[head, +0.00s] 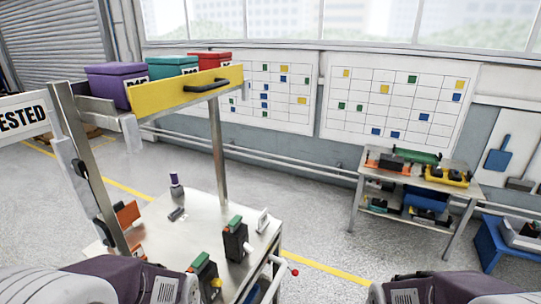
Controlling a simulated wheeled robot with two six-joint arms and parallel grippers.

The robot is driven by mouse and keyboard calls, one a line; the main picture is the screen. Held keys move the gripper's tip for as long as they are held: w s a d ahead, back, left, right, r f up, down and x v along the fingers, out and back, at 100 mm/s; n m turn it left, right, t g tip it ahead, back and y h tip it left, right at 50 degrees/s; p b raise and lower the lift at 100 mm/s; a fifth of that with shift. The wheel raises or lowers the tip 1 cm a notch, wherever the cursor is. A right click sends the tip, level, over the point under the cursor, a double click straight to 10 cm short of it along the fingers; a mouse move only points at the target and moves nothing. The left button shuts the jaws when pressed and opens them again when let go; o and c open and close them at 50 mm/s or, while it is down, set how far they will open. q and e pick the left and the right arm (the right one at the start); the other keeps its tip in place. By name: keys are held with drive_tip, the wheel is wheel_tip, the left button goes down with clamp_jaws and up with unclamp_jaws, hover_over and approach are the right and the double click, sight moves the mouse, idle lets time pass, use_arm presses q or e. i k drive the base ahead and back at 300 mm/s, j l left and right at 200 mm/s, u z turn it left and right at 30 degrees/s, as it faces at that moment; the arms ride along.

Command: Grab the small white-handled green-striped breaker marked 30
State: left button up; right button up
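A metal cart top (190,205) stands ahead of me, left of centre. On it is a black block with a green top (235,240), near the right edge, and a second dark block with green, orange and yellow parts (203,270) nearer me, partly cut off by my arm. A small white upright piece (262,220) is beside the first block. I cannot read a 30 or make out a white handle on either block, so I cannot tell which is the breaker named. My two arms show at the bottom corners; neither gripper's fingers are in view.
Above the cart a yellow-fronted shelf (185,92) carries purple (117,84), teal (173,66) and red (209,61) boxes. A small side table (375,186) holds coloured items at right. Open floor (310,225) lies between.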

sight(236, 234)
drive_tip(key=i+j+u, duration=0.15)
drive_tip(key=u, duration=0.25)
drive_tip(key=i+j+u, duration=0.1)
drive_tip(key=u, duration=0.25)
drive_tip(key=i+l, duration=0.05)
drive_tip(key=i, duration=0.05)
